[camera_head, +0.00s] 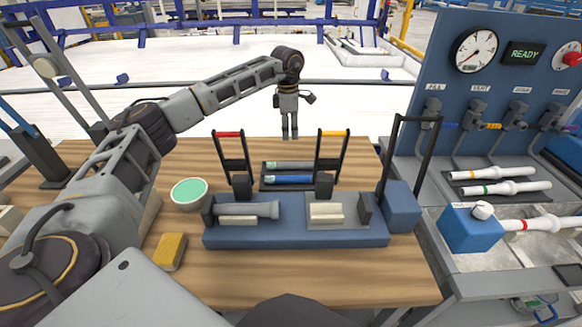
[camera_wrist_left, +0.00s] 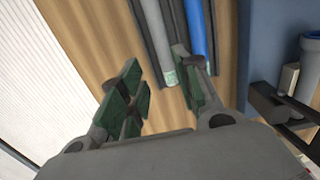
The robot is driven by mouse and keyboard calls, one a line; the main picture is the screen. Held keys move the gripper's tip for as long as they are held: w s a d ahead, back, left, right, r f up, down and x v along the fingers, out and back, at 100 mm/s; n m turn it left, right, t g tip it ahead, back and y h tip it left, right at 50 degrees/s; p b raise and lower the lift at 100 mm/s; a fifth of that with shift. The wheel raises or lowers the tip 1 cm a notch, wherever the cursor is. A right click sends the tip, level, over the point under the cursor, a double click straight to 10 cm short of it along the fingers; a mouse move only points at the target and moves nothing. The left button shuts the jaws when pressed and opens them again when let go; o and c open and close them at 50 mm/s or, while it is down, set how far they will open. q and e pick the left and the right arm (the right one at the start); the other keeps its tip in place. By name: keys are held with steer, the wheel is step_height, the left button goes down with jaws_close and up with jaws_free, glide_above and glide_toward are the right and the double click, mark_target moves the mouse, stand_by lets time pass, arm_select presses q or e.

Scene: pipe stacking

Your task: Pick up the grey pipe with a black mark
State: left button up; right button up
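A grey pipe (camera_head: 290,166) lies beside a blue pipe (camera_head: 288,180) on a dark tray (camera_head: 265,187) at the back of the wooden table. In the left wrist view the grey pipe (camera_wrist_left: 158,42) has a pale green-grey end, and the blue pipe (camera_wrist_left: 196,30) is on its right. Another grey pipe (camera_head: 246,209) lies in the left side of the blue fixture. I cannot make out a black mark on either grey pipe. My left gripper (camera_head: 290,137) points down just behind the tray; its fingers (camera_wrist_left: 158,78) are open, with nothing between them. My right gripper is not in view.
The blue fixture (camera_head: 290,236) stands in front of the tray, with upright red-topped and yellow-topped handles (camera_head: 333,150) nearby. A green-topped bowl (camera_head: 190,192) and a yellow sponge-like block (camera_head: 171,250) are at left. A panel bench (camera_head: 500,150) is at right. The table's front right is clear.

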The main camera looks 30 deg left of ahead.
arm_select(q)
steer(key=shift+s+a+f+g, duration=0.35)
steer(key=shift+a+f, duration=0.1)
steer(key=shift+f, duration=0.1)
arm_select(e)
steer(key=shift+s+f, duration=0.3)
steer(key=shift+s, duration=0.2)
arm_select(q)
steer(key=shift+d, duration=0.1)
glide_above(287, 163)
step_height(287, 163, down, 8)
steer(key=shift+f+b, duration=0.25)
steer(key=shift+b, duration=0.05)
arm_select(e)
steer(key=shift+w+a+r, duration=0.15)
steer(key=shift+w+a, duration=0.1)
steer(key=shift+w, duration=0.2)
arm_select(q)
steer(key=shift+f, duration=0.1)
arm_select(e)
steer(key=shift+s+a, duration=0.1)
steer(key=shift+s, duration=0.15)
